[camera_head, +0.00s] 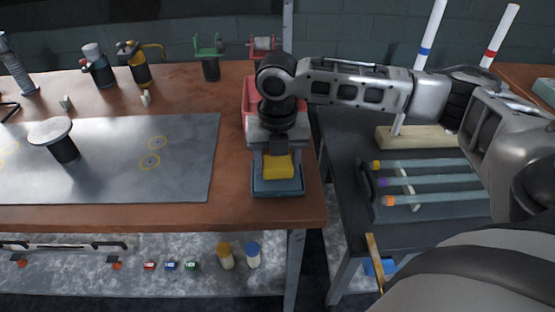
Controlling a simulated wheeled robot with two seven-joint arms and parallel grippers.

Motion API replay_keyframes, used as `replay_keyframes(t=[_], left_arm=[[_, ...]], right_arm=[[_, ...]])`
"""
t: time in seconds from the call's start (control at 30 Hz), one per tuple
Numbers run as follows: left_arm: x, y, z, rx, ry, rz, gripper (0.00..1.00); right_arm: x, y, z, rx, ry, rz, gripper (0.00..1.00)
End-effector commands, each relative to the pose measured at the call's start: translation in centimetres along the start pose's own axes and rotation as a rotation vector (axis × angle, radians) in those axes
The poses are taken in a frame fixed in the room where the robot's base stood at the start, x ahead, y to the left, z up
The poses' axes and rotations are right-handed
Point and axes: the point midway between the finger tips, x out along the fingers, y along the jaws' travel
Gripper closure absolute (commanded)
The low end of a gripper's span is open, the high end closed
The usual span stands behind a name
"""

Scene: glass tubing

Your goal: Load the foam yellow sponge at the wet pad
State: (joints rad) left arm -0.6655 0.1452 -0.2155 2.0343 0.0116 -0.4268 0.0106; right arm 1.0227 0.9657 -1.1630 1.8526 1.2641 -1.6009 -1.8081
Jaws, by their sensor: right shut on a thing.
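The yellow foam sponge (278,167) is between the fingers of my right gripper (277,160), which is shut on it. The wet pad (277,187) is a blue-grey square tray near the front right corner of the brown bench. The sponge appears over the middle of the pad; whether it touches the surface cannot be told from this angle. My right arm comes in from the right and the gripper points down, hiding part of the pad's far side. My left gripper is not in view.
A red bin (250,100) stands just behind the gripper. A grey mat (190,160) with a round-topped stand (50,131) covers the left of the bench. To the right, a dark side table carries a tray of glass tubes (430,182) and a wooden block (415,137) with upright rods.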

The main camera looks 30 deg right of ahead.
Motion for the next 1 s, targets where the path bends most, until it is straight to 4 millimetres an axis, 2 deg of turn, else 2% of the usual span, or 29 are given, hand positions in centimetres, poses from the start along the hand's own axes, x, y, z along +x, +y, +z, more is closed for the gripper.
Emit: replay_keyframes(t=[0.47,1.0], left_arm=[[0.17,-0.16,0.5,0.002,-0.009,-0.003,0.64],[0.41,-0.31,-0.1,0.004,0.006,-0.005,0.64]], right_arm=[[0.21,0.02,0.0,0.0,0.0,0.0,0.63],[0.87,0.03,-0.01,0.0,0.0,0.0,0.63]])
